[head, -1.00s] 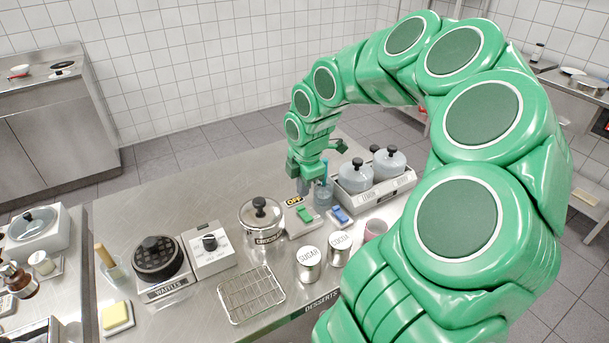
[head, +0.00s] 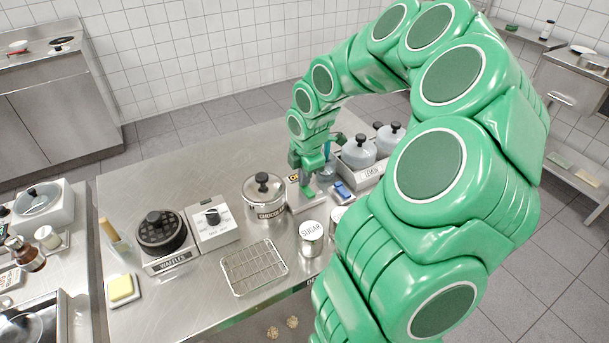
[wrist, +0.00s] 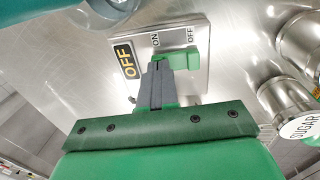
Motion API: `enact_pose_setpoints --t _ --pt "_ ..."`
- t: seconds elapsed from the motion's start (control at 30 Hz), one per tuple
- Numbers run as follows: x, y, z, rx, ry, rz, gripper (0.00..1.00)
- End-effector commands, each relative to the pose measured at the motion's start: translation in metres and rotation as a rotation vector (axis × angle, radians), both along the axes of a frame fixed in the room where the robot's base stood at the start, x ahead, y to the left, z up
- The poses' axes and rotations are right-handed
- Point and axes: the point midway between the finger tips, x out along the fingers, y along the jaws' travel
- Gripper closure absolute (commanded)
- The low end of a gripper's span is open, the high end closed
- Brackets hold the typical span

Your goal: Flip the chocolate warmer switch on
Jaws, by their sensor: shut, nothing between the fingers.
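The chocolate warmer (head: 263,207) is a steel pot with a black-knobbed lid, left of a switch box (head: 303,204) with a green rocker. In the wrist view the box's plate (wrist: 201,82) carries ON and OFF marks, and the green rocker (wrist: 190,61) lies below them, its raised block under OFF. A black sign (wrist: 126,60) reads OFF. My gripper (head: 308,188) is shut and empty. In the wrist view its grey fingertips (wrist: 157,66) are at the rocker's ON end. I cannot tell whether they touch it; they hide part of it.
A blue switch (head: 342,190) sits just right of the green one. Syrup containers (head: 358,153) stand behind it. Sugar (head: 312,232) and another tin stand in front. A wire rack (head: 253,267), waffle iron (head: 161,233) and dial box (head: 212,228) are to the left.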

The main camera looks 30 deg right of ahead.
Motion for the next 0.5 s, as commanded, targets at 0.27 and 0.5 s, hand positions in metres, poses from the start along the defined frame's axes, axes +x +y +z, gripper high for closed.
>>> enact_pose_setpoints --t 0.27,0.5 --pt "0.0018 0.0000 -0.0052 0.000 0.049 0.001 1.00" --pt "0.0007 -0.0004 -0.0041 -0.001 0.047 0.000 1.00"
